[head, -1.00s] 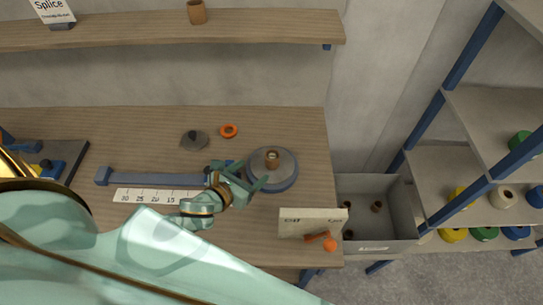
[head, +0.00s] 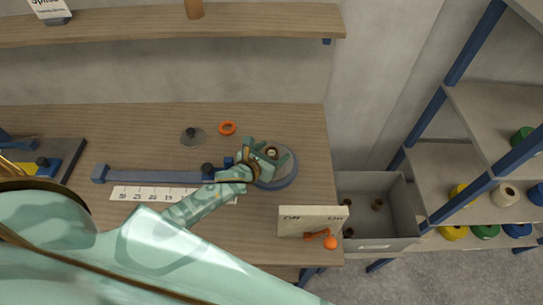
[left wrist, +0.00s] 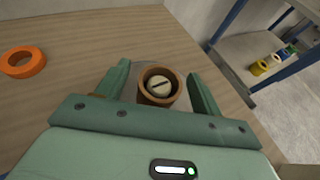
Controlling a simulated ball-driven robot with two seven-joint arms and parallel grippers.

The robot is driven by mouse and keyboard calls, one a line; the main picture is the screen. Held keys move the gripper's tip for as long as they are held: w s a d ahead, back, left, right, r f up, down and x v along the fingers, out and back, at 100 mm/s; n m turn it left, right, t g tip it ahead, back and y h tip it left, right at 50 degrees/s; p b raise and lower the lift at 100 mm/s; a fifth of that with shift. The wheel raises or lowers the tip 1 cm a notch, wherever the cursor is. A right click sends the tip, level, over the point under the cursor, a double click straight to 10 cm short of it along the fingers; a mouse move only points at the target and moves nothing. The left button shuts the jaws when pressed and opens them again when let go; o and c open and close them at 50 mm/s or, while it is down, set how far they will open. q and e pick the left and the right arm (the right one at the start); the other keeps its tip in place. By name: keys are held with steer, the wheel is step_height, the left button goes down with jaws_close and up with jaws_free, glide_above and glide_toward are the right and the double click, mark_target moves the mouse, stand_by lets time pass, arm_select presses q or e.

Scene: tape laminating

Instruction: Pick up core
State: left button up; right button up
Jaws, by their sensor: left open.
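The core (left wrist: 158,84) is a short brown tube. It stands upright around a pale slotted hub on a round grey turntable (head: 286,176) with a blue rim. In the head view the core (head: 271,152) shows between the fingers of my left gripper (head: 268,157). In the left wrist view my left gripper (left wrist: 160,85) is open, with one green finger on each side of the core. Gaps show between the fingers and the core, so it is not clamped. My right gripper is not in view.
An orange ring (head: 227,128) and a grey disc with a knob (head: 192,137) lie behind. A blue bar (head: 150,175) and a ruler strip (head: 150,193) lie left. A white box (head: 310,219) stands in front. A grey bin (head: 375,229) holds several cores at right.

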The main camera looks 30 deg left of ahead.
arm_select(q)
steer(key=c, duration=1.1)
steer(key=shift+o, duration=0.2)
